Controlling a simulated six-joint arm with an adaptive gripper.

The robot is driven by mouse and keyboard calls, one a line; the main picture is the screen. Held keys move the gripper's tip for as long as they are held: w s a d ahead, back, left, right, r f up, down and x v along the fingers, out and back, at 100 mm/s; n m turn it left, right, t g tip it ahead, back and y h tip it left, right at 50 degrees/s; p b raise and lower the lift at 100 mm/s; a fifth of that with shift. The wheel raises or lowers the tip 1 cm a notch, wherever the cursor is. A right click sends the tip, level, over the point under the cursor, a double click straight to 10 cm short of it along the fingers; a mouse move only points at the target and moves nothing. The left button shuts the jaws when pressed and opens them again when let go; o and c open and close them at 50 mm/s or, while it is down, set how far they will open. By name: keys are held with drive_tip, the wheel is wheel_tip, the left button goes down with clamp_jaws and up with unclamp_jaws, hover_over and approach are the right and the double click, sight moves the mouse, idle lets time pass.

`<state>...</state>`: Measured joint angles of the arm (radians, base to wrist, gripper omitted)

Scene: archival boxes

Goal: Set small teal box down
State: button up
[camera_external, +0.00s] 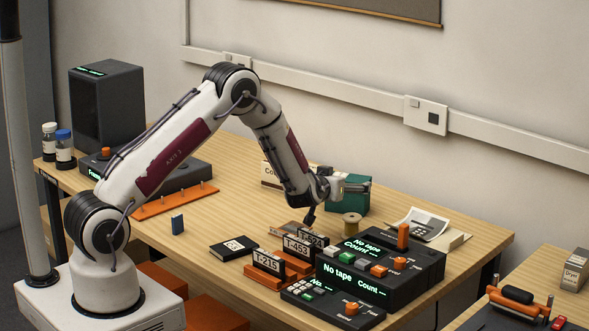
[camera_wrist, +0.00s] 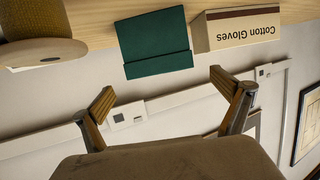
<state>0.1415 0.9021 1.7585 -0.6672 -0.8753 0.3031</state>
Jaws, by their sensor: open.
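The small teal box (camera_external: 357,201) stands near the back edge of the table, partly hidden behind my gripper in the external view. In the wrist view, which is upside down, the teal box (camera_wrist: 155,38) shows its dark green front and lid, with its base end toward the table. My gripper (camera_wrist: 162,86) is open and empty, its two tan-padded fingers spread apart. The box appears beyond the fingertips, with clear space between them. In the external view my gripper (camera_external: 351,187) is level, pointing right, in front of the upper part of the box.
A Cotton Gloves box (camera_wrist: 237,30) stands beside the teal box. A spool (camera_external: 352,226) stands in front of it. Black devices (camera_external: 375,275) and labelled tapes (camera_external: 268,262) crowd the front right.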

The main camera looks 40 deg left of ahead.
drive_tip(key=shift+s+r, duration=0.1)
drive_tip(key=shift+r, duration=0.05)
idle(0.7)
drive_tip(key=s+d+r+m+g+h, duration=0.1)
drive_tip(key=s+d+r+m+h, duration=0.15)
drive_tip(key=s+r, duration=0.65)
drive_tip(key=s+d+r+m+g+h, duration=0.15)
drive_tip(key=s+d+r+h, duration=0.25)
drive_tip(key=s+r, duration=0.5)
drive_tip(key=s+a+r+g, duration=0.1)
drive_tip(key=s+a+g, duration=0.1)
drive_tip(key=s, duration=1.5)
drive_tip(key=s+a+g+y, duration=0.1)
drive_tip(key=s+a+g, duration=0.1)
drive_tip(key=s, duration=1.6)
drive_tip(key=shift+a+r+g, duration=0.25)
drive_tip(key=shift+r+g, duration=0.1)
drive_tip(key=shift+g, duration=0.4)
